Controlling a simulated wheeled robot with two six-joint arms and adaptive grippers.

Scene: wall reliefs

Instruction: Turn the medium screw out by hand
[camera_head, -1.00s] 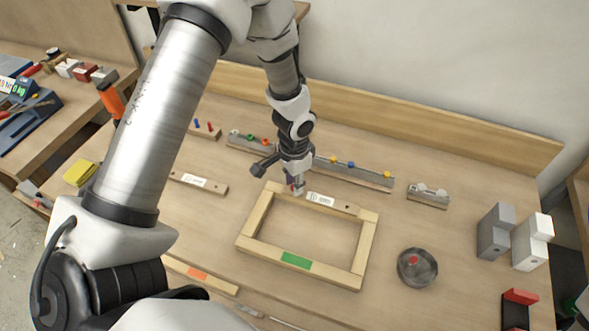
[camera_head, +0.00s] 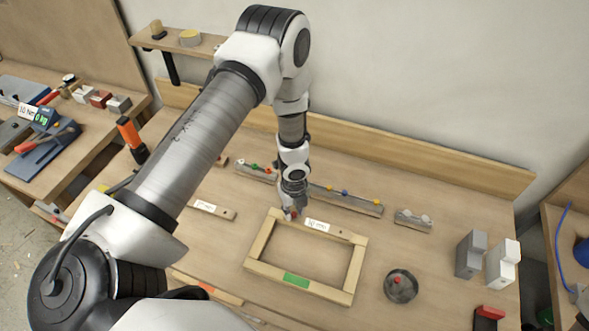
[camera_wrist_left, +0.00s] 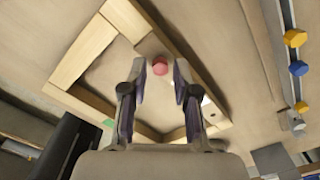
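A wooden frame (camera_head: 257,247) with a green label lies flat on the bench. A red round screw head (camera_wrist_left: 160,65) shows at one of its corners in the left wrist view; the frames do not show whether it is the medium screw. My left gripper (camera_wrist_left: 160,78) points down at this corner, its two fingers apart on either side of the red head, with gaps between. In the head view the left gripper (camera_head: 291,212) is at the frame's far left corner and largely hides the screw.
Behind the frame are a rail (camera_head: 345,199) with blue and yellow heads and a small block (camera_head: 413,220). A round dish (camera_head: 401,286) with a red piece stands right of the frame. Grey (camera_head: 471,254) and white (camera_head: 503,262) blocks stand farther right.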

